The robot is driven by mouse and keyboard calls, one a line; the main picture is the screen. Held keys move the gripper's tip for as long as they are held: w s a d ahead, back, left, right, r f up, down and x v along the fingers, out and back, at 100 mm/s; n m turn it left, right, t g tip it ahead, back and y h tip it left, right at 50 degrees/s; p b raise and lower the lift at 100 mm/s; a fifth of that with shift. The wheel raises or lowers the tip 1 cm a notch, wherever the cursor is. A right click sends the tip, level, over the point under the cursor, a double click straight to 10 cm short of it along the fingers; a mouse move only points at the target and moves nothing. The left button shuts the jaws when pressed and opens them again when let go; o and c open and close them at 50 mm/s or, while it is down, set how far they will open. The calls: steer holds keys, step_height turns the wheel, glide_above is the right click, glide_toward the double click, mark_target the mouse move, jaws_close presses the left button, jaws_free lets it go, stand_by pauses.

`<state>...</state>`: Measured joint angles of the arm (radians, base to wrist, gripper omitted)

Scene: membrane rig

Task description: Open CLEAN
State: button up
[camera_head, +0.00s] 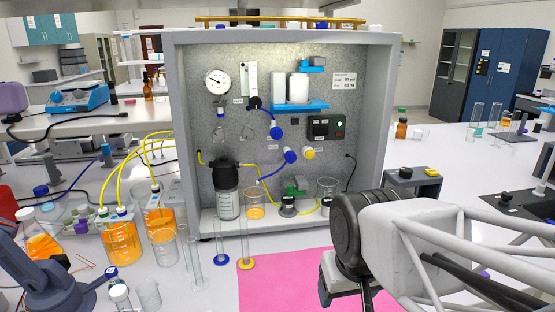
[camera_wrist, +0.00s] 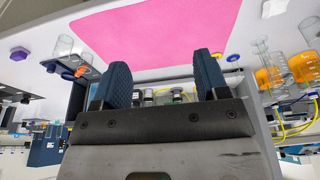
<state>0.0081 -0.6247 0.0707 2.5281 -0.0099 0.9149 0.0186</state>
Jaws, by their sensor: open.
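The grey membrane rig (camera_head: 280,130) stands on the bench. Its panel carries an upper blue valve knob (camera_head: 276,133), a lower blue knob (camera_head: 290,156), a yellow-capped knob (camera_head: 308,153) and a green part (camera_head: 296,187) low down. Small white labels sit beside these fittings, but they are too small to read, so I cannot tell which is CLEAN. My gripper shows in the wrist view (camera_wrist: 162,82) with its two dark ridged fingers wide apart and nothing between them. In the head view my arm is at the lower right, in front of the rig and apart from the knobs; the fingers are not clear there.
A pink mat (camera_head: 285,278) lies before the rig. Beakers of orange liquid (camera_head: 122,242) with yellow tubes stand left. Slender cylinders (camera_head: 245,248) stand near the mat's left edge. A clear beaker (camera_head: 327,190) and a lidded vessel (camera_head: 228,195) stand on the rig's floor.

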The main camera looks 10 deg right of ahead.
steer(key=w+m+t, duration=0.1)
steer(key=w+t, duration=0.9)
steer(key=w, duration=2.1)
steer(key=m+t, duration=0.1)
steer(key=t, duration=0.6)
glide_toward(291, 161)
steer(key=w, duration=0.2)
steer(key=shift+w+f+t+h, duration=0.25)
steer(key=shift+w+t+h, duration=0.45)
steer(key=shift+w+t, duration=0.45)
steer(key=shift+x, duration=3.8)
steer(key=shift+a, duration=0.1)
steer(key=c, duration=0.9)
